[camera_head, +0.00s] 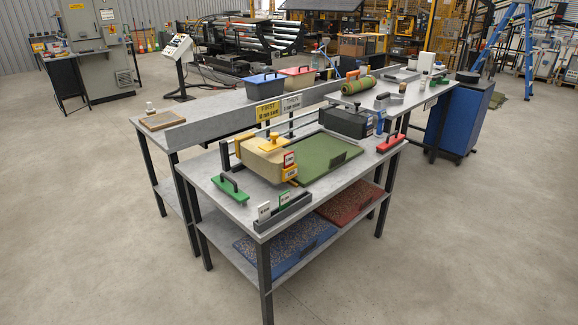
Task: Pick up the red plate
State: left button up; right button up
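A flat red plate (391,144) with a dark handle on top lies at the right end of the front grey table (325,190), close to its edge. A similar green plate (229,190) with a dark handle lies at the left end of the same table. A dark red speckled tray (345,206) rests on the shelf below. Neither of my grippers shows in the head view, and nothing touches the red plate there.
Between the plates stand a yellow-and-tan device (264,158), a green turf mat (318,158) and a black box (345,122). A blue speckled tray (275,250) lies on the lower shelf. A blue cabinet (466,120) stands at right. The floor in front is clear.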

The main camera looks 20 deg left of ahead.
aim_at(288, 158)
jog(key=u, duration=0.75)
jog(key=i+l+u, duration=0.1)
jog(key=u, duration=0.25)
jog(key=i+l+u, duration=0.1)
jog(key=l+u, duration=0.15)
jog(key=u, duration=0.15)
jog(key=l+u, duration=0.2)
jog(key=u, duration=0.15)
jog(key=i+l+u, duration=0.1)
jog(key=l+u, duration=0.15)
jog(key=l, duration=0.2)
jog(key=l+u, duration=0.2)
jog(key=l, duration=0.2)
jog(key=i, duration=0.05)
